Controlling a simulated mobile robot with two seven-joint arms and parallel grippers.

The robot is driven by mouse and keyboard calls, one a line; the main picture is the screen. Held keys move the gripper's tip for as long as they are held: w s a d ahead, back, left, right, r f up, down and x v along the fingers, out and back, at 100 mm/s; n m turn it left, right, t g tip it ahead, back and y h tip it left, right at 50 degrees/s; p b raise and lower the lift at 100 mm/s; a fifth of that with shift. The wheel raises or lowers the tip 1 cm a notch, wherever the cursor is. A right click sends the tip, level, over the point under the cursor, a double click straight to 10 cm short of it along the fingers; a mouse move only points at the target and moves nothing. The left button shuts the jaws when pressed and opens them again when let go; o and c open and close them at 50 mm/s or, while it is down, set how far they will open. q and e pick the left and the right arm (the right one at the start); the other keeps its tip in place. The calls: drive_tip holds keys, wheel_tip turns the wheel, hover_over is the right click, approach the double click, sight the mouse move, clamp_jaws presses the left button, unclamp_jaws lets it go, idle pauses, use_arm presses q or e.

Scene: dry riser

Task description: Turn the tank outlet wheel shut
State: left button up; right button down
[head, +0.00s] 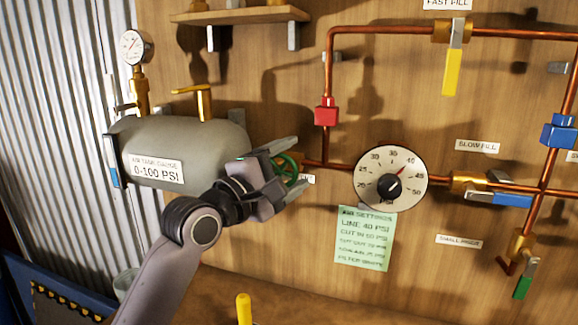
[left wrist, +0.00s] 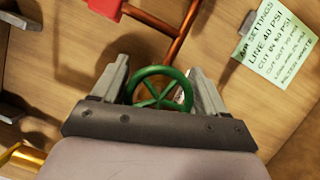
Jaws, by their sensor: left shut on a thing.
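The tank outlet wheel (head: 284,167) is a small green spoked handwheel at the right end of the grey air tank (head: 205,140). In the left wrist view the green wheel (left wrist: 160,73) sits between the two fingers, its rim in front of the wooden wall. My left gripper (head: 293,167) reaches it from the lower left, one finger above and one below the wheel. In the left wrist view the left gripper (left wrist: 160,85) is shut on the wheel's rim. Part of the wheel is hidden behind the gripper body. My right gripper is in neither view.
Copper pipe (head: 328,70) runs from the outlet past a red fitting (head: 326,112) and a round dial (head: 392,178). A green settings note (head: 364,238) hangs below. A yellow lever (head: 452,72) and a blue one (head: 512,199) are further right. A yellow-topped post (head: 244,308) stands in front.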

sight(280, 172)
use_arm(q)
drive_tip(key=shift+f, duration=0.1)
drive_tip(key=o, duration=0.9)
drive_tip(key=shift+o, duration=0.2)
drive_tip(key=shift+b+v, duration=0.65)
drive_tip(key=shift+v, duration=2.95)
